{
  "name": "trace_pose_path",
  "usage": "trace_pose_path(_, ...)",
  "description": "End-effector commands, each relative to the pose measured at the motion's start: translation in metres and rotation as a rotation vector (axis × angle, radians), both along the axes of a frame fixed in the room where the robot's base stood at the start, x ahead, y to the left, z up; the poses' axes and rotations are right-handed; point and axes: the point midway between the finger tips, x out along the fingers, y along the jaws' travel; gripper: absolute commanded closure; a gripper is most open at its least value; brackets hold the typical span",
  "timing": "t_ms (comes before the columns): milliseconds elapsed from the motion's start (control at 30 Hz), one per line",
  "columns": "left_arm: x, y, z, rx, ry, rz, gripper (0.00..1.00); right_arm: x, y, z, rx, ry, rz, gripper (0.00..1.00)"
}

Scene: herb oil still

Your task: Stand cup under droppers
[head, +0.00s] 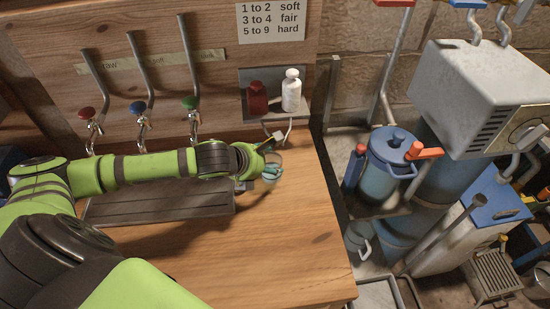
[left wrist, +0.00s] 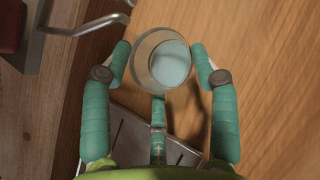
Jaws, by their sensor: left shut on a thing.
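A clear glass cup (head: 276,158) is held in my left gripper (head: 270,172) over the wooden counter, below the small shelf. In the left wrist view, I look into the cup (left wrist: 165,45); its round mouth and pale blue-green inside show. The teal fingers of the left gripper (left wrist: 161,64) close on it from both sides. I cannot tell whether its base touches the counter. My right gripper is not in view.
A small white fitting (head: 279,136) sits below the shelf (head: 276,117). The front counter is bare.

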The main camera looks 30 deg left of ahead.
Motion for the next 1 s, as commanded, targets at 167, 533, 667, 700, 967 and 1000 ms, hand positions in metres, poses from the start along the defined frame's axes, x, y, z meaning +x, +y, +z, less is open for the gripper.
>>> trace_pose_path(167,0.012,-0.001,-0.005,-0.002,-0.003,0.003,0.96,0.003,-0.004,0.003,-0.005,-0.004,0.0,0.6)
trace_pose_path(533,0.038,-0.005,-0.028,0.001,0.0,0.0,1.0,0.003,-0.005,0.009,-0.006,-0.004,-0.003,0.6)
trace_pose_path(667,0.037,-0.005,-0.029,0.002,0.003,0.0,1.0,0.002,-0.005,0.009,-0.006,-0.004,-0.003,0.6)
trace_pose_path(700,0.037,-0.005,-0.03,0.002,0.005,0.0,0.45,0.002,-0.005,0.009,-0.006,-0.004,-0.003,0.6)
trace_pose_path(967,0.037,-0.005,-0.028,0.002,0.002,0.0,0.3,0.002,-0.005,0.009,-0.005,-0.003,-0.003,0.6)
trace_pose_path(1000,0.037,-0.005,-0.028,0.002,0.001,0.0,0.3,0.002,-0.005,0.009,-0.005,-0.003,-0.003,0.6)
